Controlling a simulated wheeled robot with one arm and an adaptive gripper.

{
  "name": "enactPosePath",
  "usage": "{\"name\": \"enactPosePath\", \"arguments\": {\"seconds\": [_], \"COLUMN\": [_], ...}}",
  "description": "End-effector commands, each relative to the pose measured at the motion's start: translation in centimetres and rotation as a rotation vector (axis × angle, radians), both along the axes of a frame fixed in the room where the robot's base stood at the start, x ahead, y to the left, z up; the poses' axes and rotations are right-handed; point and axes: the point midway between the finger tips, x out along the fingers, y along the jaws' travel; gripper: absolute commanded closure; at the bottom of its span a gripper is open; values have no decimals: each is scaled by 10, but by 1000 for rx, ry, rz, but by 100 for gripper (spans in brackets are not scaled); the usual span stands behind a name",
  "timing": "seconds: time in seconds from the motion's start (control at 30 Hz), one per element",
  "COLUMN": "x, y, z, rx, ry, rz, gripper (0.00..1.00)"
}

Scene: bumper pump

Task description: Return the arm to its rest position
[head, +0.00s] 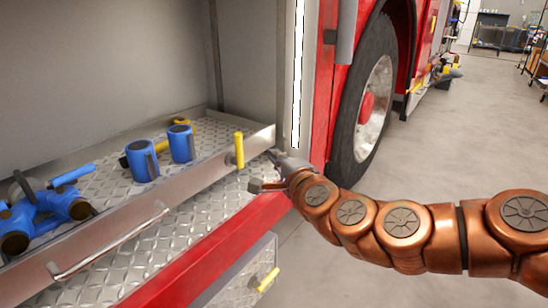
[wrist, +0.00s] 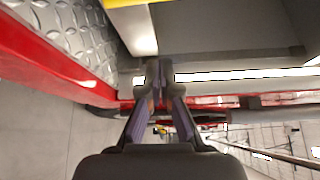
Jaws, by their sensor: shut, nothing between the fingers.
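My copper-coloured arm (head: 402,236) reaches in from the right in the head view. My gripper (head: 268,174) is just right of the compartment tray's yellow latch handle (head: 239,150), in front of the truck's red edge. It also shows in the wrist view (wrist: 158,75), with its dark fingers together and nothing between them. I cannot tell from these views whether it touches the tray or the truck.
The tray (head: 122,240) holds blue fittings (head: 45,212) and two blue cylinders (head: 142,161) on diamond plate. A truck wheel (head: 366,95) stands behind my arm. A lower drawer with a yellow handle (head: 268,280) is below. Floor (head: 470,135) is open at right.

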Motion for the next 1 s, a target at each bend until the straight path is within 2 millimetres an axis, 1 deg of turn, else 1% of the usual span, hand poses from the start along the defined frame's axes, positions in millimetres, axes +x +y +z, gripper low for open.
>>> {"name": "enactPosePath", "arguments": {"seconds": [0.33, 0.47, 0.57, 0.7, 0.8, 1.0], "x": [-1, -5, -15, -36, -53, -88], "y": [0, 4, 11, 23, 29, 29], "z": [1, 11, 28, 50, 61, 80], "rx": [-1, -30, -93, -228, -331, -532], "ry": [0, 0, 2, 16, 31, 74], "rz": [1, 24, 73, 174, 248, 382], "gripper": [100, 100, 100, 100, 100, 100]}}
